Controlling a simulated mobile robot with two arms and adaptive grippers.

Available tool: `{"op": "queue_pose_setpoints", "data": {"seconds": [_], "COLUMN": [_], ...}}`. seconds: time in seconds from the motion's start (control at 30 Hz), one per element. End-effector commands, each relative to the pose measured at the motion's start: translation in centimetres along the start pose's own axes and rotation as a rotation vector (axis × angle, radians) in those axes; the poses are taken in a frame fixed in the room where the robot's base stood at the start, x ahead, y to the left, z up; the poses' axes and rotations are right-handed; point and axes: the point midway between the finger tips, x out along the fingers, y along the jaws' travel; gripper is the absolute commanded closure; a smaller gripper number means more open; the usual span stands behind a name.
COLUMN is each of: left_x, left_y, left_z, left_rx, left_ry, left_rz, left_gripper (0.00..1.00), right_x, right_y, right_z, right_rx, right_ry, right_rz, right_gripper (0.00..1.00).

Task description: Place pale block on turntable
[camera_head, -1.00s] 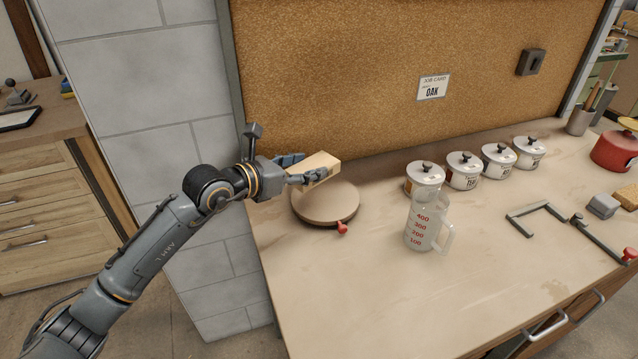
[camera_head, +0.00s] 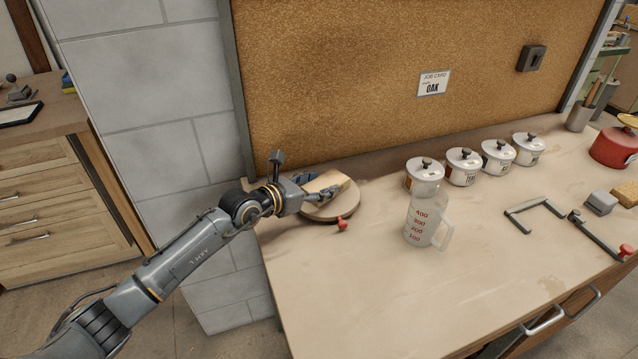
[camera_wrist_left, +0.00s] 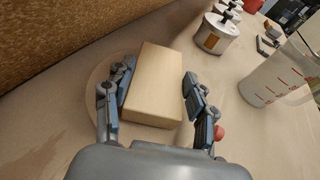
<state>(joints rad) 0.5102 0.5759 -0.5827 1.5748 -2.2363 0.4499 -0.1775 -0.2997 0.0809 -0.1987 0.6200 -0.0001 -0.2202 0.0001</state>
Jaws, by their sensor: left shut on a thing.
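The pale block (camera_head: 331,180) is a plain light wooden brick, held at the turntable (camera_head: 343,208), a round tan disc with a small red knob at its front. My left gripper (camera_head: 318,186) is shut on the pale block. In the left wrist view, the block (camera_wrist_left: 155,85) lies between the two fingers of the gripper (camera_wrist_left: 158,75), with the turntable's rim (camera_wrist_left: 98,88) showing behind the left finger. The block looks level and very low over the disc; I cannot tell whether it touches. My right gripper is not in view.
A clear measuring jug (camera_head: 424,220) stands right of the turntable. Several lidded white pots (camera_head: 424,173) line the back by the cork board (camera_head: 380,80). A grey bracket (camera_head: 533,214) lies further right. The front of the bench (camera_head: 340,285) is clear.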

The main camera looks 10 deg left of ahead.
Motion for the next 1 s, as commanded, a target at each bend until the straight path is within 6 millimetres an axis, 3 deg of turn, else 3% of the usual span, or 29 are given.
{"op": "queue_pose_setpoints", "data": {"seconds": [0.07, 0.1, 0.2, 0.63, 1.0], "left_x": [0.1, 0.1, 0.1, -0.7, -7.8], "left_y": [0.0, 0.0, 0.0, 0.0, 0.1], "left_z": [-0.3, -0.2, -0.2, 0.0, -0.3], "left_rx": [-0.001, 0.0, 0.0, -0.001, 0.001], "left_ry": [-0.001, 0.0, 0.0, 0.001, 0.003], "left_rz": [0.0, 0.0, 0.0, 0.0, 0.001], "left_gripper": [0.79, 0.36, 0.21, 0.21, 0.21], "right_x": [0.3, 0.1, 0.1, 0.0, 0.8], "right_y": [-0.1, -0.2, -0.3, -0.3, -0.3], "right_z": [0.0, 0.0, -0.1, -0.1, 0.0], "right_rx": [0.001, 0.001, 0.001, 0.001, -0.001], "right_ry": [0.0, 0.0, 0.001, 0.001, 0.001], "right_rz": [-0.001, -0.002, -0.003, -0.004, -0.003], "right_gripper": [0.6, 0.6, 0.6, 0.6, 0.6]}}
